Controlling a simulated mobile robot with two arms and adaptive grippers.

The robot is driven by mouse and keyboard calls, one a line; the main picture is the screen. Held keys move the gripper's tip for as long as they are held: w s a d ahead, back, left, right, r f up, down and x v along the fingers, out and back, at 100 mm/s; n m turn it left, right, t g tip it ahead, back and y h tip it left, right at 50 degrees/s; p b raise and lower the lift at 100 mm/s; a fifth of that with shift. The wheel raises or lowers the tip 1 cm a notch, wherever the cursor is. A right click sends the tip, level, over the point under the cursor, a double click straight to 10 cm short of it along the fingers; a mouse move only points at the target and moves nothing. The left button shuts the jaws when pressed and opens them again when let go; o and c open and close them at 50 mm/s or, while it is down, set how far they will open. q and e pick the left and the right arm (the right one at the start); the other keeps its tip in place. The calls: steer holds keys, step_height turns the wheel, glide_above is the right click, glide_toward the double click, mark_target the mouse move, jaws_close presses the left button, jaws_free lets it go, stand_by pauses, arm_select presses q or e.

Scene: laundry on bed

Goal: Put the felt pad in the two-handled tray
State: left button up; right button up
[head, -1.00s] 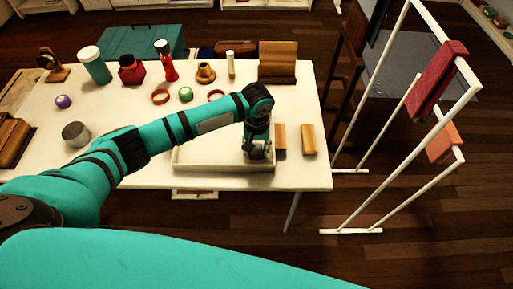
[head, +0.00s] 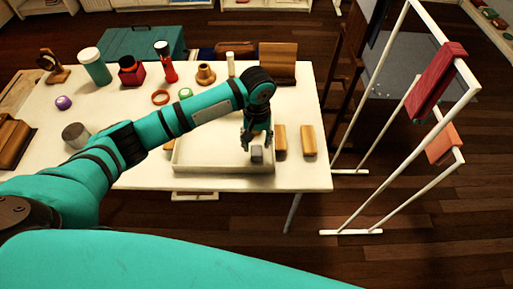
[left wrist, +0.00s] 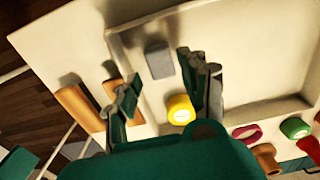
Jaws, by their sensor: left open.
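The felt pad, a small grey block (head: 257,155), lies in the front right part of the shallow cream two-handled tray (head: 222,169). It also shows in the left wrist view (left wrist: 159,61), on the tray floor near a wall. My left gripper (head: 257,139) is open just above and behind the pad, with fingers spread and apart from it. The left wrist view shows the open fingers (left wrist: 160,78) with nothing held between them. My arm hides part of the tray's back. My right gripper is not in view.
Wooden blocks (head: 308,139) stand right of the tray. A yellow round item (left wrist: 180,108) shows between the fingers in the wrist view; I cannot tell whether it is inside the tray. Bottles, rings and a grey cylinder (head: 75,135) stand left and behind. A white rack (head: 400,135) stands right.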

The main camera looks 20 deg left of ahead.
mark_target(257, 150)
arm_select(q)
step_height(257, 150, up, 7)
stand_by(0.3)
